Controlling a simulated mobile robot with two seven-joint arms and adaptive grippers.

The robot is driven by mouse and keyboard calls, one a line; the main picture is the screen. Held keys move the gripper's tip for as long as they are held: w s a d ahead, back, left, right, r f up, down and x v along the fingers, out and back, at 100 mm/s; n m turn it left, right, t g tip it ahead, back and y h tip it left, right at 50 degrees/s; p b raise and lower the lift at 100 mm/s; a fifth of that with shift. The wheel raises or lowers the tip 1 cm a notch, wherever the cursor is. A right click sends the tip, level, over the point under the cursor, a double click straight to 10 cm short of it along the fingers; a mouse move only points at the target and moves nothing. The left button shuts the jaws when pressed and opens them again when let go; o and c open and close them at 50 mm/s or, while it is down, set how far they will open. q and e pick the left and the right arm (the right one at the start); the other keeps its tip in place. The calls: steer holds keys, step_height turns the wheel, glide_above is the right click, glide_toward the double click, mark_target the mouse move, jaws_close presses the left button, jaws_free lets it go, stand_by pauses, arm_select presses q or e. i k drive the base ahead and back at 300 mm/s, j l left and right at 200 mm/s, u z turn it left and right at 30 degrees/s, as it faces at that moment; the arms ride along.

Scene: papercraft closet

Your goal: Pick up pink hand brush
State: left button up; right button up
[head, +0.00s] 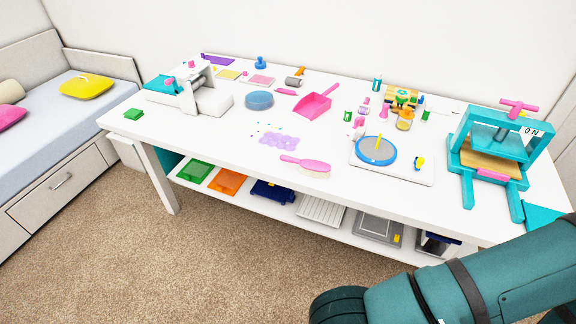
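The pink hand brush (306,166) lies on the white table (216,134) near its front edge, around the middle. Its pink handle points left and its pale bristles show along the lower side of its right end. It sits just below a purple spill (279,140) on the tabletop. A teal part of my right arm comes in at the bottom right, well apart from the brush. Neither gripper shows in the head view.
A pink dustpan (314,104) lies behind the brush. A white board with a blue disc (376,150) is to its right, and a teal press (498,152) stands farther right. Trays fill the lower shelf. Carpet (140,260) in front is clear.

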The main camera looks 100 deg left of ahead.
mark_target(314, 168)
steer(key=u, duration=3.15)
steer(key=i+u, duration=0.15)
steer(key=k+j, duration=0.05)
